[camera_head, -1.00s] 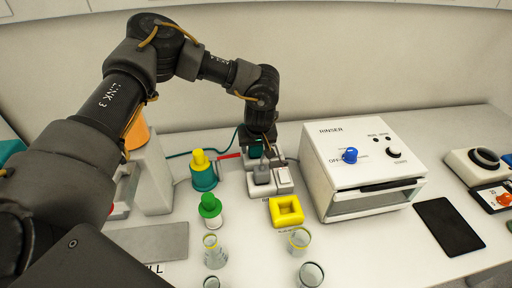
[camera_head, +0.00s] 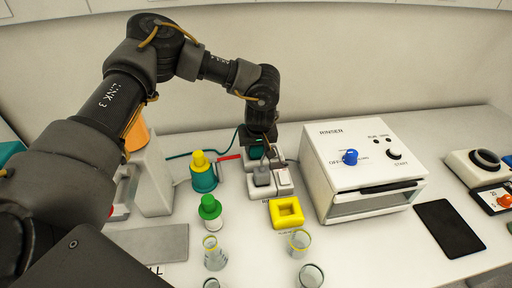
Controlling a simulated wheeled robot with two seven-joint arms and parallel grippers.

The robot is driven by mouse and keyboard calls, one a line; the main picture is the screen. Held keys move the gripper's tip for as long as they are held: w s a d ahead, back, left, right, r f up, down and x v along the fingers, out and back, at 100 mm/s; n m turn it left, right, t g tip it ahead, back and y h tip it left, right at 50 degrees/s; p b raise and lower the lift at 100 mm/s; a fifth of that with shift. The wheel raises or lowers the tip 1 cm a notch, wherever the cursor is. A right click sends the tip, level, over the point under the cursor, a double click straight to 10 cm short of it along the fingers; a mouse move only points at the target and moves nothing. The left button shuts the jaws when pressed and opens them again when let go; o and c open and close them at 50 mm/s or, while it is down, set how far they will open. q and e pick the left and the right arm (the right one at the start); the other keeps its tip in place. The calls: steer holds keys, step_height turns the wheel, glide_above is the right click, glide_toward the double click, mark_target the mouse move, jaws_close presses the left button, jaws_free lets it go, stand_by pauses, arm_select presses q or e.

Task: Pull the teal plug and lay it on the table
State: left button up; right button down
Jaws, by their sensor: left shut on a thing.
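The teal plug (camera_head: 255,152) sits at the back of a white socket strip (camera_head: 283,182), right under my left gripper (camera_head: 263,142). The fingers are shut around the plug; their tips are partly hidden. A teal cord (camera_head: 205,150) runs left from the plug along the table. A grey plug (camera_head: 262,177) stands in the strip just in front of it. I cannot tell whether the teal plug is still seated. My right gripper is not in view.
The white rinser box (camera_head: 360,170) stands right of the strip. A yellow square block (camera_head: 286,212) lies in front. A teal bottle with yellow cap (camera_head: 202,172), a green-capped bottle (camera_head: 210,211) and glass beakers (camera_head: 299,242) stand nearby. A dark pad (camera_head: 448,228) lies right.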

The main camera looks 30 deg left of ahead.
arm_select(q)
steer(key=shift+s+r, duration=0.15)
steer(key=shift+r, duration=0.2)
steer(key=shift+r, duration=0.15)
stand_by(0.4)
steer(key=shift+r+p, duration=1.3)
steer(key=shift+r, duration=0.3)
steer(key=s+d+r+m+h, duration=0.1)
steer(key=s+d+r+m, duration=0.2)
steer(key=s+r, duration=0.9)
steer(key=d+r, duration=0.1)
steer(key=d, duration=0.2)
steer(key=shift+s+d+r+m+t, duration=0.2)
steer(key=shift+s+r+m+t, duration=0.1)
steer(key=shift+m, duration=0.1)
